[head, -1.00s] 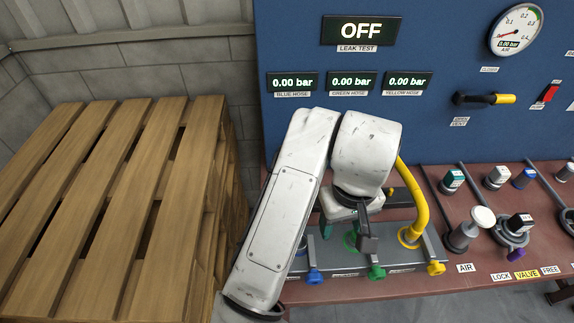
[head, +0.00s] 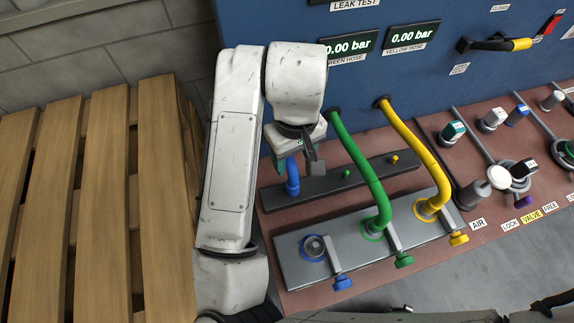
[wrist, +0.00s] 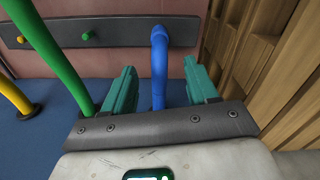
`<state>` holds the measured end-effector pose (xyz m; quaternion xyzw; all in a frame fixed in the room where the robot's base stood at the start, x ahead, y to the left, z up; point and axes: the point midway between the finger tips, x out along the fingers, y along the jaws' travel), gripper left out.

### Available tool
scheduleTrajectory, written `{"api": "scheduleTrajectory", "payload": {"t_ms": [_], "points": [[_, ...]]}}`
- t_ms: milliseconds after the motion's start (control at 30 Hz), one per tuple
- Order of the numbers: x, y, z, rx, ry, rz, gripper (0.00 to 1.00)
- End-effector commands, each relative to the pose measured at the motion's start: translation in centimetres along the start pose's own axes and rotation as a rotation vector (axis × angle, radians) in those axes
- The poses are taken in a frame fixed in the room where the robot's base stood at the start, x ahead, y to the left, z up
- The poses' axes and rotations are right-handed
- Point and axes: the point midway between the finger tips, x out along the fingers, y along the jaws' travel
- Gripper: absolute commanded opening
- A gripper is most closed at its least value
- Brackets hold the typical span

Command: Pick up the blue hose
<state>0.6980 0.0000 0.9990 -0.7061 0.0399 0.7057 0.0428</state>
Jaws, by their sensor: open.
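The blue hose (head: 292,180) curves down to the left end of a dark bar (head: 330,186) in the head view; my arm hides its upper part. In the wrist view the blue hose (wrist: 159,62) stands between the two teal fingers of my gripper (wrist: 160,80), with a gap on both sides. My gripper (head: 298,160) is open and empty in the head view, where its fingers are partly hidden by the wrist. The blue-ringed port (head: 314,248) on the grey block has no hose on it.
The green hose (head: 355,160) and yellow hose (head: 415,145) run from the blue panel to the grey block (head: 290,265). The green hose passes close beside my gripper in the wrist view. A wooden pallet stack (head: 110,200) stands at the left.

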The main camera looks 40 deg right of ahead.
Motion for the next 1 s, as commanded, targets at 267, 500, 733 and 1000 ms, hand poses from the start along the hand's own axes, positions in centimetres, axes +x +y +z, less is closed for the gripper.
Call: {"api": "scheduleTrajectory", "payload": {"t_ms": [267,500,733,1000], "points": [[3.2,0.0,0.0,0.0,-0.001,0.001,0.58],[5.6,0.1,0.1,-0.002,-0.003,0.001,0.58],[8.1,0.1,0.2,0.0,-0.003,0.0,0.58],[8.4,0.2,0.1,0.0,-0.002,-0.001,0.57]]}}
